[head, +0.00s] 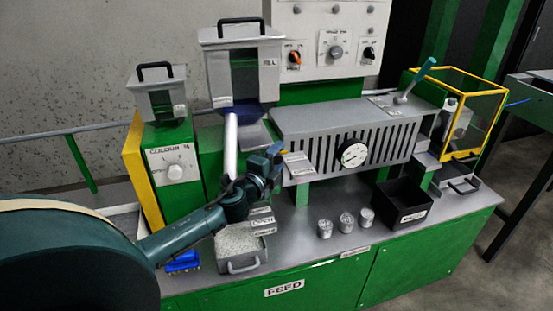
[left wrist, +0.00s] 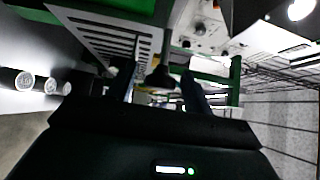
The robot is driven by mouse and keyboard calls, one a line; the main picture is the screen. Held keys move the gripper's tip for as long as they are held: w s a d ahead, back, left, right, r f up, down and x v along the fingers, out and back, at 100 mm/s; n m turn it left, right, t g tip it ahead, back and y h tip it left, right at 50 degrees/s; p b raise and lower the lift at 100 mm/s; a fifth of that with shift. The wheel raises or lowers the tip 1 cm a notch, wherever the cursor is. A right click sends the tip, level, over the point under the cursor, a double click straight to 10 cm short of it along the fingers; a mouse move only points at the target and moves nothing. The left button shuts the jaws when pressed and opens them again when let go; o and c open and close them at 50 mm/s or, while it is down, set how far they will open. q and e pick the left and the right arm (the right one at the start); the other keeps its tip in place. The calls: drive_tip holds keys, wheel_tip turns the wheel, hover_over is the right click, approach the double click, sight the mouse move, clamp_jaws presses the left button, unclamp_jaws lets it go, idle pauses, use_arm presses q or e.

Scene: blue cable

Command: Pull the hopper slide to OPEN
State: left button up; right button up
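The hopper (head: 240,65) is a clear-fronted grey box with a black lid handle and a FILL label. A grey plate (head: 256,134) shows under it; I cannot tell whether it is the slide. An OPEN label (head: 263,222) is on the machine below my gripper. My left gripper (head: 276,160) is in front of the machine, below and right of the hopper, and hides what is behind it. In the left wrist view its fingers (left wrist: 158,88) are apart, with a dark knob (left wrist: 157,77) between or just beyond them. Contact cannot be told. My right gripper is out of view.
A white tube (head: 230,145) runs down beside my gripper. A slotted grey housing with a gauge (head: 353,153) stands to the right. A blue brush (head: 183,262) lies left.

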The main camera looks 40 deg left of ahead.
use_arm(q)
clamp_jaws()
idle(0.3)
drive_tip(key=s+d+p, duration=0.1)
drive_tip(key=s+d, duration=0.3)
drive_tip(key=d, duration=0.1)
drive_tip(key=shift+f, duration=0.15)
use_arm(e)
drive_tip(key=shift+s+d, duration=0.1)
use_arm(q)
drive_tip(key=shift+c, duration=1.4)
unclamp_jaws()
drive_tip(key=shift+d, duration=0.1)
drive_tip(key=shift+o, duration=0.6)
drive_tip(key=shift+s, duration=0.1)
drive_tip(key=shift+o, duration=0.9)
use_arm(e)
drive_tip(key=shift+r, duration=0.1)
